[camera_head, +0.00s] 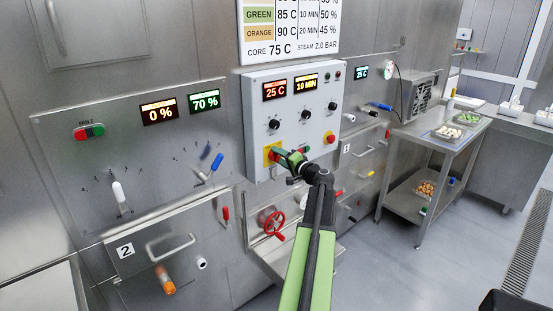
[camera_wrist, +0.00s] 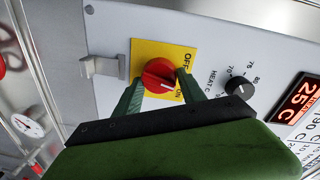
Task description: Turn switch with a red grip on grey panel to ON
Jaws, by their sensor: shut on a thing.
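The grey panel (camera_head: 320,125) is fixed to the steel wall ahead. On its lower left is a yellow plate (camera_head: 267,150) carrying the switch. In the wrist view the red grip (camera_wrist: 158,74) sits on the yellow plate (camera_wrist: 151,48), marked OFF and ON. A pale line runs along the grip toward the ON side, but I cannot tell its exact setting. My gripper (camera_head: 278,156) reaches the switch, and its green fingers (camera_wrist: 160,88) are shut on the grip, one on each side. In the head view the grip is mostly hidden by my gripper.
Black knobs (camera_head: 274,124), a red mushroom button (camera_head: 330,138) and displays reading 25 C and 10 MIN (camera_head: 306,84) are on the same panel. A latch-like bracket (camera_wrist: 103,66) is near the fingers. A red handwheel (camera_head: 271,222) is below; a steel table (camera_head: 408,138) stands right.

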